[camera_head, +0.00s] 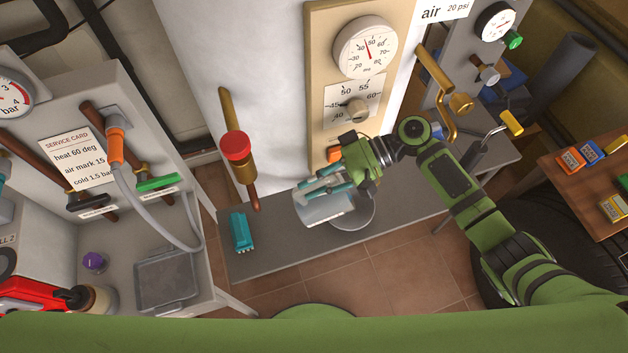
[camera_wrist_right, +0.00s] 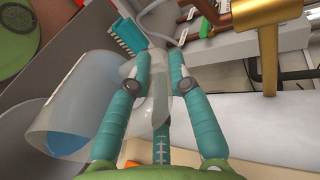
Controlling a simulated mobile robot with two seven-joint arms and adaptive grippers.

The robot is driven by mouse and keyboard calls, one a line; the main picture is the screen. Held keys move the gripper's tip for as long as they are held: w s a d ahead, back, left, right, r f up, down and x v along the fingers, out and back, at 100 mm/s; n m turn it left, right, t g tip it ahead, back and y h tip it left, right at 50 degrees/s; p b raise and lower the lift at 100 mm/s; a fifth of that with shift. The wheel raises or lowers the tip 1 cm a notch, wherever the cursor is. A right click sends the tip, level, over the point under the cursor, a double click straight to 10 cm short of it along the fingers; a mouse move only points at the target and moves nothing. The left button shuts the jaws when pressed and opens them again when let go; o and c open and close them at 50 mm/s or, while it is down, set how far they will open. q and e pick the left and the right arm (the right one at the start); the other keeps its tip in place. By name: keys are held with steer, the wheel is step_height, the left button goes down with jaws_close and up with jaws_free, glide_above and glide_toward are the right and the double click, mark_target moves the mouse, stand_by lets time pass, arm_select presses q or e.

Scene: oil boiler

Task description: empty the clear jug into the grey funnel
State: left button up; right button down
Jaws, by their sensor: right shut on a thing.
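The clear jug (camera_head: 318,210) hangs under my right gripper (camera_head: 322,186) in the head view, above the grey bench. My right gripper is shut on it. In the right wrist view the fingers (camera_wrist_right: 157,75) close around a clear part of the jug. Its wide body (camera_wrist_right: 85,100) lies to the left there, with blue liquid low inside. I cannot tell its exact tilt. A round grey thing, seemingly the grey funnel (camera_head: 359,216), is just right of the jug in the head view, partly hidden by the jug and gripper. My left gripper is not in view.
The gauge panel (camera_head: 345,110) rises behind. Brass pipework (camera_head: 440,85) is at the right.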

stand_by(0.4)
steer(key=shift+w+d+f+b, duration=0.1)
steer(key=shift+d+f+b, duration=0.15)
steer(key=shift+b, duration=0.4)
steer(key=shift+d+r+y, duration=0.1)
steer(key=shift+d+y, duration=0.05)
steer(key=shift+y, duration=0.25)
steer(key=shift+b, duration=0.4)
stand_by(1.1)
steer(key=shift+w+d+b, duration=0.1)
steer(key=shift+d+b, duration=0.1)
steer(key=shift+b, duration=0.1)
steer(key=shift+d+y, duration=0.15)
steer(key=shift+y, duration=0.25)
steer(key=shift+r, duration=0.1)
steer(key=shift+b, duration=0.4)
stand_by(0.5)
